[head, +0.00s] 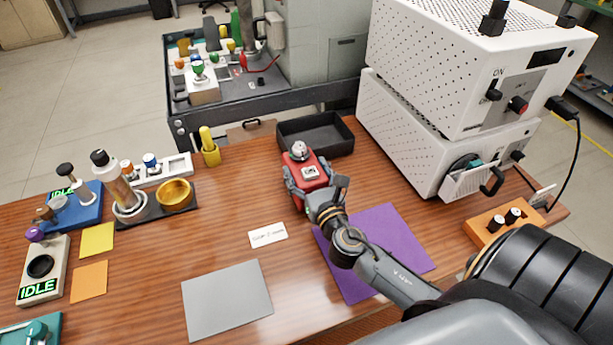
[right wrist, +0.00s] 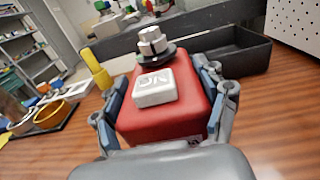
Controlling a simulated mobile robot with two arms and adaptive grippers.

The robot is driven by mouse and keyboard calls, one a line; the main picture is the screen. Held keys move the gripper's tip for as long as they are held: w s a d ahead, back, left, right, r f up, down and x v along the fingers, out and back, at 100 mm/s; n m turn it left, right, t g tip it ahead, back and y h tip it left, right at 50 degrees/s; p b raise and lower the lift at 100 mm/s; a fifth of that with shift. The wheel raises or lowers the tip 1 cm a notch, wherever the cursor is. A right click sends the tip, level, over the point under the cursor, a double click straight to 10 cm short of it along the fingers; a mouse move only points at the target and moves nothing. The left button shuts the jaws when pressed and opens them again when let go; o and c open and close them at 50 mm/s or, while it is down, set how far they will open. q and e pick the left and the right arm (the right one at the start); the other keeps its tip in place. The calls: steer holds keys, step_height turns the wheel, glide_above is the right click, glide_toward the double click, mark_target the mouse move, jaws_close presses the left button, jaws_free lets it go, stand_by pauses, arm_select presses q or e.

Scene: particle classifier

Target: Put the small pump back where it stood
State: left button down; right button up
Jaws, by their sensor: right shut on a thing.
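The small pump is a red block (head: 307,185) with a white plate and a silver knob on top. It stands out in the right wrist view (right wrist: 165,121), upright between the fingers. My right gripper (head: 311,177) is shut on its sides, over the wooden table just in front of a black open tray (head: 336,144). I cannot tell whether the pump's underside touches the table. A purple mat (head: 392,232) lies under my right forearm, and a grey mat (head: 227,300) lies bare at the front. My left gripper is not in view.
A white card (head: 268,235) lies between the grey mat and the pump. White stacked machines (head: 440,135) stand at the right, with an orange button box (head: 489,222). A yellow holder (head: 210,153), a gold bowl (head: 175,194) and instruments stand left. The table's middle is mostly clear.

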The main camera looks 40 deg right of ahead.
steer(key=shift+f, duration=0.4)
steer(key=o, duration=1.4)
steer(key=shift+f, duration=0.3)
steer(key=shift+c, duration=0.2)
steer(key=o, duration=0.4)
steer(key=shift+r, duration=0.1)
steer(key=shift+o, duration=0.2)
steer(key=shift+r, duration=0.1)
